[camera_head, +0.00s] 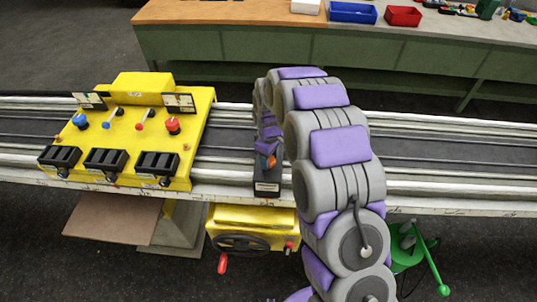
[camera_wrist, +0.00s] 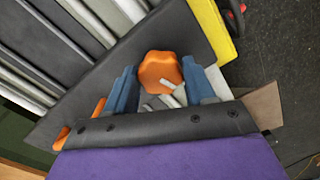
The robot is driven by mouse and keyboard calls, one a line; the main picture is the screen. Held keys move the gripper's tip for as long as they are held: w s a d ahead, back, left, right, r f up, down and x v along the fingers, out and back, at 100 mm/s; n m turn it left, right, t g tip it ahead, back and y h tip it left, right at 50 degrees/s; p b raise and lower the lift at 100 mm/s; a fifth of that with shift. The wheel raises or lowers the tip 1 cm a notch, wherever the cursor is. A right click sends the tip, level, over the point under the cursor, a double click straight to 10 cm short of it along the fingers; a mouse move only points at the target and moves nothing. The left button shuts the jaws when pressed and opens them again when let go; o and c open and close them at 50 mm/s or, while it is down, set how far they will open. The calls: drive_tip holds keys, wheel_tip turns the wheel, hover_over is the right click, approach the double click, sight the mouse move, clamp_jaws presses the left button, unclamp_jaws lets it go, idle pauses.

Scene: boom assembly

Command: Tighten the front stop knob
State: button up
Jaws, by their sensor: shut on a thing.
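The orange lobed knob (camera_wrist: 161,72) sits between the two blue fingers of my gripper (camera_wrist: 158,78) in the wrist view. The fingers stand on either side of it, and my gripper is shut on it. The dark stop block (camera_wrist: 75,112) lies behind the knob. In the head view, the black front stop (camera_head: 267,187) sits on the near edge of the rail bed. My gripper (camera_head: 268,160) is just above it, partly hidden by my arm. The knob's contact with the block is hidden.
A yellow control box (camera_head: 135,125) with levers and knobs stands on the rails (camera_head: 430,150) to the left. A yellow unit with a handwheel (camera_head: 241,243) hangs below the bed. A green crank (camera_head: 430,262) is at lower right. A workbench (camera_head: 420,35) with bins stands behind.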

drive_tip(key=m+p, duration=0.1)
drive_tip(key=m, duration=0.4)
drive_tip(key=shift+r+m, duration=0.1)
drive_tip(key=shift+m, duration=0.2)
drive_tip(key=m+p, duration=0.1)
drive_tip(key=m, duration=0.4)
drive_tip(key=shift+w+p, duration=0.2)
drive_tip(key=shift+p, duration=0.1)
drive_tip(key=m, duration=0.6)
drive_tip(key=shift+p, duration=0.35)
drive_tip(key=m, duration=0.4)
drive_tip(key=shift+m, duration=0.4)
drive_tip(key=o, duration=1)
drive_tip(key=shift+d, duration=0.2)
drive_tip(key=shift+s, duration=0.1)
drive_tip(key=shift+a, duration=0.2)
